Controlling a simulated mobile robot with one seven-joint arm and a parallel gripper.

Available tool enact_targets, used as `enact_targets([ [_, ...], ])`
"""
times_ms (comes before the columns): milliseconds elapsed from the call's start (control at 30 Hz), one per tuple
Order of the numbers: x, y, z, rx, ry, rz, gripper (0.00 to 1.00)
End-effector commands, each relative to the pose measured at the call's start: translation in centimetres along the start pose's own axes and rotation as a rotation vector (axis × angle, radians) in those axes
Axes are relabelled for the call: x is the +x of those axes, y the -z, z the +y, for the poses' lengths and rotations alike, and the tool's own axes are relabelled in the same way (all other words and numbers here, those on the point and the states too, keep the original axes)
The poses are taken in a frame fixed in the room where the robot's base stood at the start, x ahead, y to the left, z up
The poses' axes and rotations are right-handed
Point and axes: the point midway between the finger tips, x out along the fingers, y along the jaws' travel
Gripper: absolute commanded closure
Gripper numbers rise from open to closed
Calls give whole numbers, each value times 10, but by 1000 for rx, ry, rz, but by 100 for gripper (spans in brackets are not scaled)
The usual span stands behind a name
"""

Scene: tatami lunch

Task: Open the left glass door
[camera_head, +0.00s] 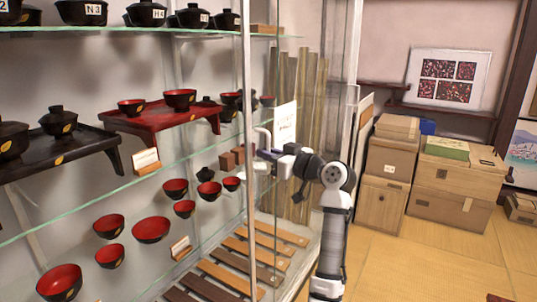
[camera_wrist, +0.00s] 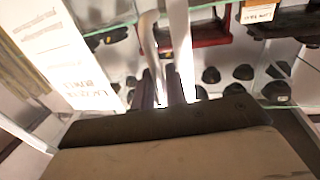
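The glass door of the display cabinet shows in the head view with its pale metal upright (camera_head: 247,90). It appears closed. A pale curved handle (camera_head: 263,133) stands out beside the upright. My gripper (camera_head: 262,160) reaches in from the right at the handle. In the wrist view, the handle (camera_wrist: 149,40) runs down between the two dark fingers of my gripper (camera_wrist: 162,92). The fingers are close together and appear shut on it; the exact contact is partly hidden by the gripper body. The upright edge (camera_wrist: 181,45) passes just right of the handle.
A white sign (camera_head: 285,125) stands near my gripper. Wooden boxes (camera_head: 385,165) stand at the right. The tatami floor (camera_head: 430,255) is clear in front.

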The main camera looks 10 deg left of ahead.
Motion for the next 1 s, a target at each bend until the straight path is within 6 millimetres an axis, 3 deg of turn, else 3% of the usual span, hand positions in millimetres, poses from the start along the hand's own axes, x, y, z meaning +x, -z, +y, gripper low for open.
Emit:
enact_targets([
  [100, 0, 0, 0, 0, 0, 0, 74],
  [467, -8, 0, 0, -1, -1, 2, 74],
  [1000, -117, -2, 0, -1, -2, 0, 74],
])
